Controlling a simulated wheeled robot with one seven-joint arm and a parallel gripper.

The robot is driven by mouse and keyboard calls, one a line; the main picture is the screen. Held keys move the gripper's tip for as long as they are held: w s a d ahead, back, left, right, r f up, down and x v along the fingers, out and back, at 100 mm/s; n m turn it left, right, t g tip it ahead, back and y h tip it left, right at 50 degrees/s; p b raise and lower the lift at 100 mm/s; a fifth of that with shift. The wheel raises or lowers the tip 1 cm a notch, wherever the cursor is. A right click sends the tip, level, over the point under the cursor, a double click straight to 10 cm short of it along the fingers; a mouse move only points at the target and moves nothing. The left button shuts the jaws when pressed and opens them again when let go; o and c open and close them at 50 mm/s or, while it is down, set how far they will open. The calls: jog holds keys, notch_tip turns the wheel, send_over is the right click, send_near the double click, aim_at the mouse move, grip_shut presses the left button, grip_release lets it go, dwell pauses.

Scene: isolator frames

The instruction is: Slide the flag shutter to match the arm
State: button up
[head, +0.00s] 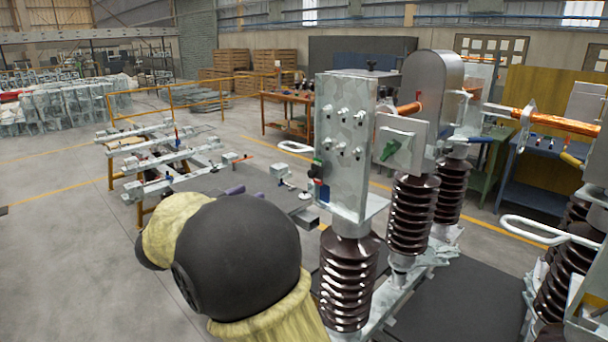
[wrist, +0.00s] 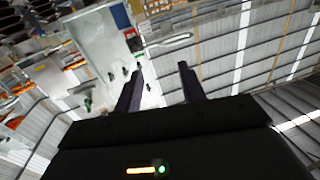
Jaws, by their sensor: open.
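A small coloured indicator with red, green and dark parts (head: 317,170), likely the flag shutter, sits on the left edge of a tall galvanized plate (head: 345,140). A blue patch (head: 323,194) is just below it. In the wrist view the red patch (wrist: 122,16) and a blue patch (wrist: 130,33) show on the plate's edge, beyond the fingertips. I cannot tell which way the shutter is set. My gripper (head: 231,191) is open and empty, left of the plate and apart from it. Its two dark fingers also show in the wrist view (wrist: 160,68). My wrist hides part of the fingers in the head view.
A white loop handle (head: 295,147) sticks out left of the plate; it also shows in the wrist view (wrist: 166,46). Brown ribbed insulators (head: 348,285) stand below and to the right. A green piece (head: 393,149) sits on a grey plate. Floor at left is open.

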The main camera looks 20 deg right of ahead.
aim_at(310, 174)
jog(key=s+g, duration=0.1)
jog(key=s+m+g+h, duration=0.1)
jog(key=s+g, duration=0.1)
jog(key=shift+a+r+m+h, duration=0.25)
jog(key=shift+a+m+h, duration=0.1)
jog(key=shift+m+h, duration=0.05)
jog(key=shift+w, duration=0.1)
jog(key=p+x, duration=0.6)
jog(key=x, duration=1)
jog(key=shift+d+p, duration=0.3)
jog(key=shift+p, duration=0.1)
jog(key=shift+w+d+f, duration=0.1)
jog(key=shift+d+f, duration=0.05)
jog(key=shift+d, duration=0.3)
jog(key=shift+c, duration=0.4)
grip_shut()
